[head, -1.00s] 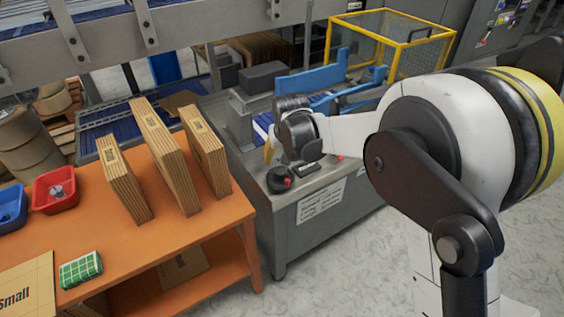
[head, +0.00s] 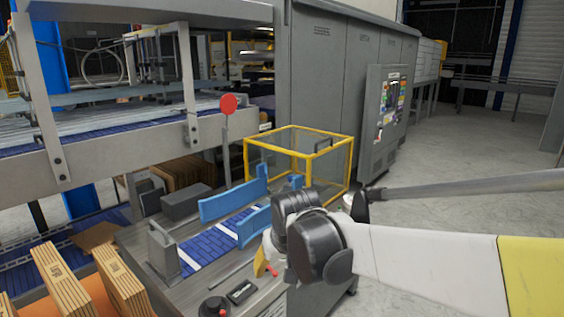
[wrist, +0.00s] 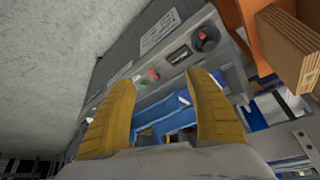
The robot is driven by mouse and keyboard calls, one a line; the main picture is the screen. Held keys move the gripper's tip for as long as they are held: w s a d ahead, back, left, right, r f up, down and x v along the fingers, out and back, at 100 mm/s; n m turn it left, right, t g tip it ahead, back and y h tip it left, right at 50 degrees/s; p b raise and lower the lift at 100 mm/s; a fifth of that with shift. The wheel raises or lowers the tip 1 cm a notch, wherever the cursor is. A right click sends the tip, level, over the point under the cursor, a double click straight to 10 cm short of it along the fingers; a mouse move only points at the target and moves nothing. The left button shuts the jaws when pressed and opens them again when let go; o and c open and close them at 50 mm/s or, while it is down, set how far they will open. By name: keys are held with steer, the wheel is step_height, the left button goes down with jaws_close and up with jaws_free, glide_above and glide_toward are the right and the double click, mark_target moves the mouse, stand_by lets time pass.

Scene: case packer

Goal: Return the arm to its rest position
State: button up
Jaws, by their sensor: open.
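My gripper (wrist: 160,78) shows in the wrist view as two yellow fingers, spread apart with nothing between them. In the head view, part of my gripper (head: 262,262) shows as a small yellow piece beside my dark wrist joint, mostly hidden. My white arm reaches in from the right. The gripper is over or close to the grey machine bench (head: 150,262); I cannot tell its height. In the wrist view, a blue part (wrist: 165,115) of the machine shows beyond the fingers, apparently untouched.
Blue guides (head: 232,200) and a yellow-framed clear guard (head: 298,165) stand beyond my wrist. A dark round knob (head: 214,307) is on the bench's near edge. Flat cardboard stacks (head: 62,280) stand at lower left. A grey control cabinet (head: 383,115) stands behind. Floor at right is clear.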

steer(key=s+d+m+t+h, duration=0.1)
steer(key=s+d+m+t, duration=0.1)
steer(key=s+d, duration=1.8)
steer(key=shift+s+d+r+m+h, duration=0.2)
steer(key=shift+s+d+m+h, duration=0.1)
steer(key=shift+s+m, duration=0.35)
steer(key=shift+w, duration=0.1)
steer(key=shift+c, duration=0.2)
